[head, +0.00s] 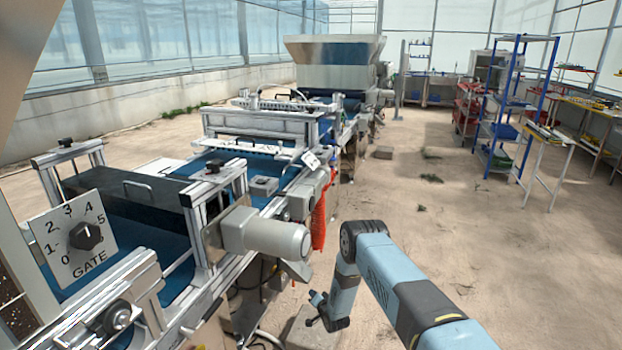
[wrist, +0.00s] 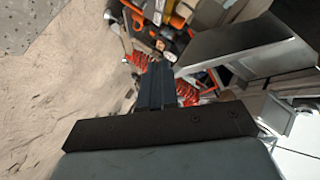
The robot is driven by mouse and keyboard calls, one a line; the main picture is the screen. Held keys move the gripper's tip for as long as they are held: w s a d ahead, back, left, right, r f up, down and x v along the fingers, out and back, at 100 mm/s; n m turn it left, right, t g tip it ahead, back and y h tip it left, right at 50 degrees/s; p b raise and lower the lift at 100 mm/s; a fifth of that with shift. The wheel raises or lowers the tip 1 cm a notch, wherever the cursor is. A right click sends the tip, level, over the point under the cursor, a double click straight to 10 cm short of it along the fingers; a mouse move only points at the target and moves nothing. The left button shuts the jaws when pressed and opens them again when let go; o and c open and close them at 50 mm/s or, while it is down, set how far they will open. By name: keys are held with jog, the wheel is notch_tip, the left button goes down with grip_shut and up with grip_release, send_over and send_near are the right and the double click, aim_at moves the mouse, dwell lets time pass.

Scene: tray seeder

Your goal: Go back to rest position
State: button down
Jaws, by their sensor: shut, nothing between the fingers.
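My gripper (head: 316,308) hangs low at the end of my blue arm, beside the right side of the tray seeder (head: 215,255) in the head view. In the wrist view the dark fingers of my gripper (wrist: 156,88) are together, with nothing visible between them. The seeder has blue belts, metal rails and a grey motor housing (head: 268,233). A GATE dial (head: 75,237) with numbers and a black knob is at its near left.
A steel hopper (head: 335,65) stands farther along the line. An orange-red coiled hose (head: 320,215) hangs on the seeder's side near my arm. A blue shelf rack (head: 508,105) and tables stand at the right. The sandy floor (head: 440,205) between is open.

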jog(key=w+d+r+n+h, duration=0.1)
jog(key=w+r, duration=0.2)
jog(key=r, duration=0.7)
jog(key=w+d+r+g, duration=0.1)
jog(key=w+d+r, duration=0.1)
jog(key=r, duration=0.7)
jog(key=w+d+r+n+h, duration=0.1)
jog(key=w+r, duration=0.2)
jog(key=r, duration=0.7)
jog(key=s+d+r+g+h, duration=0.1)
jog(key=s+d+r, duration=0.2)
jog(key=r, duration=0.6)
jog(key=s+d+r+n, duration=0.1)
jog(key=s+d+r, duration=0.2)
jog(key=r, duration=0.6)
jog(key=s+d+r+g+h, duration=0.15)
jog(key=s+r, duration=0.25)
jog(key=r, duration=0.5)
jog(key=s+d+r+n+g+h, duration=0.1)
jog(key=s+d+r, duration=0.3)
jog(key=s+r, duration=0.55)
jog(key=s+d+r+g, duration=0.1)
jog(key=s+d+r, duration=0.45)
jog(key=s, duration=0.75)
jog(key=s+d+r+n+g, duration=0.1)
jog(key=s+r+g, duration=0.1)
jog(key=s, duration=2.6)
jog(key=shift+s+r, duration=0.2)
jog(key=shift+s, duration=0.1)
